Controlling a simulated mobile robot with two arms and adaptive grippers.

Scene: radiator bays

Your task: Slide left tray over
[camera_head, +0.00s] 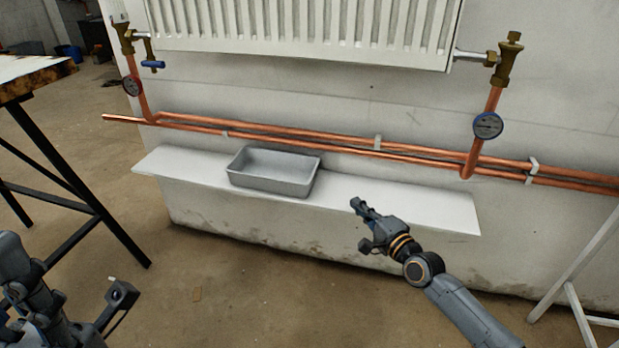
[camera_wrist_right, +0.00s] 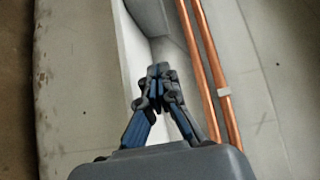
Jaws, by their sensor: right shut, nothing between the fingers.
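A grey rectangular tray (camera_head: 275,186) sits empty on a white shelf (camera_head: 400,200), left of the shelf's middle in the head view. My right gripper (camera_head: 356,204) is shut and empty, at the shelf's front edge to the right of the tray and apart from it. In the right wrist view the fingertips (camera_wrist_right: 158,72) are together, with part of the tray (camera_wrist_right: 150,16) beyond them at the top. My left gripper (camera_head: 17,292) is at the lower left of the head view, far from the tray; its finger opening is not clear.
Copper pipes (camera_head: 330,140) run along the wall behind the tray, under a white radiator (camera_head: 300,30). Gauges hang at both ends, one at right (camera_head: 488,125). A workbench (camera_head: 30,75) stands at left, a white frame (camera_head: 580,270) at right. The shelf right of the tray is clear.

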